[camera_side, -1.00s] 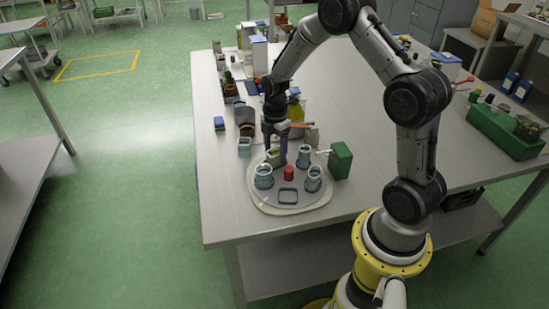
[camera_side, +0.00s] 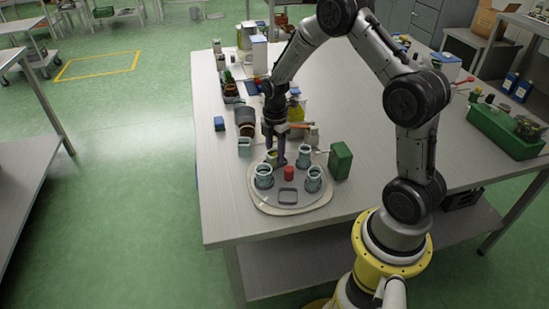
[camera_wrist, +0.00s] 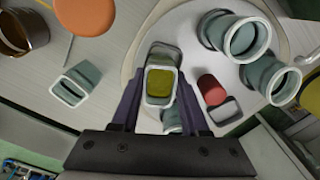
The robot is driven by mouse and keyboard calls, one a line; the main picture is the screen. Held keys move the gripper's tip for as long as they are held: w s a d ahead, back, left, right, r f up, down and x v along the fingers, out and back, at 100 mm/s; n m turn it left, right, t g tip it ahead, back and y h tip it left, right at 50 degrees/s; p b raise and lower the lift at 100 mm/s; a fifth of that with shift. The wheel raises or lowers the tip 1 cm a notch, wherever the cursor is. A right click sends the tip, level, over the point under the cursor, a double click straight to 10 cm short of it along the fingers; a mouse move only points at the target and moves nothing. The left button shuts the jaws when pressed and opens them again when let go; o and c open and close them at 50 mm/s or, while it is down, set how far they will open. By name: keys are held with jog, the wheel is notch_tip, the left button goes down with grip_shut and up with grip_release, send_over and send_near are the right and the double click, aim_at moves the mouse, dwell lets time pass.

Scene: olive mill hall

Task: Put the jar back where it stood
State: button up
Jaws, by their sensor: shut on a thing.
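A grey-blue jar with a pale squarish rim and yellow-green contents (camera_wrist: 159,88) sits between the two purple fingers of my gripper (camera_side: 276,157) in the wrist view. My gripper is shut on it above the pale rounded tray (camera_side: 262,203). A dark squarish outline (camera_wrist: 166,46) shows beside the jar's lower end. I cannot tell whether the jar touches the tray. In the side view the fingers hide most of it. Another squarish dark outline (camera_side: 287,196) lies empty near the tray's front.
Round-rimmed jars stand at the tray's left (camera_side: 264,178) and right (camera_side: 313,180), with a red cylinder (camera_side: 289,173) between. A small jar (camera_wrist: 172,120) is close to the fingers. A green block (camera_side: 340,160) is right of the tray. A squarish jar (camera_side: 244,147) stands off the tray, left.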

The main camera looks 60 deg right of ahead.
aim_at(274, 150)
jog(key=shift+r, duration=0.1)
jog(key=shift+r, duration=3.2)
jog(key=shift+r, duration=0.1)
jog(key=shift+w+d+r+m, duration=0.1)
jog(key=shift+w+r+m, duration=0.1)
jog(key=shift+w+m, duration=0.1)
jog(key=shift+w+a+f, duration=0.9)
jog(key=shift+w+a, duration=0.65)
jog(key=shift+w, duration=0.35)
jog(key=shift+w+a+f, duration=0.9)
jog(key=shift+w+a, duration=0.7)
jog(key=shift+w, duration=0.25)
jog(key=shift+w+a+f, duration=0.9)
jog(key=shift+w+a, duration=0.65)
jog(key=shift+w, duration=0.35)
